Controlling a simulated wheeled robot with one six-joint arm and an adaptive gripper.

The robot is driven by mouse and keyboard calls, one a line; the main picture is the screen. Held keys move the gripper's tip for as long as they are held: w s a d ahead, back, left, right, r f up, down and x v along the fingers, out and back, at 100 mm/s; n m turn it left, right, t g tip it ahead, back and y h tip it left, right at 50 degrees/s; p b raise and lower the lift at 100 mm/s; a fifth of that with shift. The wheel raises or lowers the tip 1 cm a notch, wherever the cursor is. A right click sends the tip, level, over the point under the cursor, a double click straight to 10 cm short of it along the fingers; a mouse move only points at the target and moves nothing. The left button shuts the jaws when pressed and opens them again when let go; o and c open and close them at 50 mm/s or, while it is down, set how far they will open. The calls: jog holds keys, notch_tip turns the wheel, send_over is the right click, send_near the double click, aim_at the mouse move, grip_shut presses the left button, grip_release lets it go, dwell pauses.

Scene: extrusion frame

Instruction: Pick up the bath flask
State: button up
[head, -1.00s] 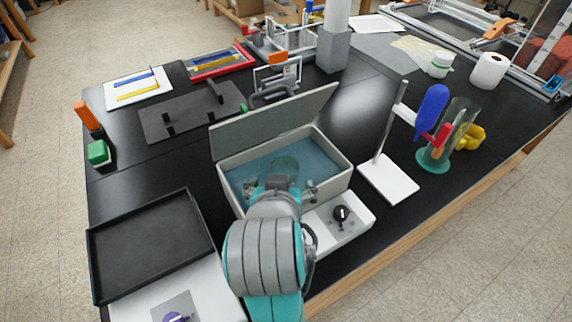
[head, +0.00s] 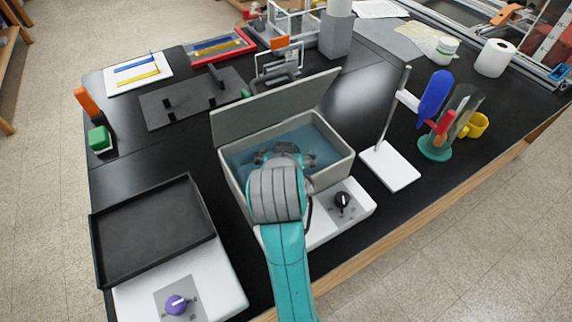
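The bath (head: 345,165) is a light grey box with blue water (head: 325,138) inside and its lid (head: 275,106) standing open at the back. My gripper (head: 285,154) is down inside the bath, seen from behind and above. My own wrist and arm cover most of it, and I cannot tell whether its fingers are open or shut. The bath flask cannot be made out now; my gripper and wrist cover the spot where clear greenish glass showed earlier.
The bath's white base has a black knob (head: 342,200). A white-based stand (head: 390,168) with a blue part and a clear cylinder (head: 452,120) are to the right. A black tray (head: 152,232) on a white unit with a purple knob (head: 177,304) is front left.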

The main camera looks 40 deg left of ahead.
jog(key=c, duration=1.3)
jog(key=shift+d+r, duration=0.1)
jog(key=shift+r, duration=0.05)
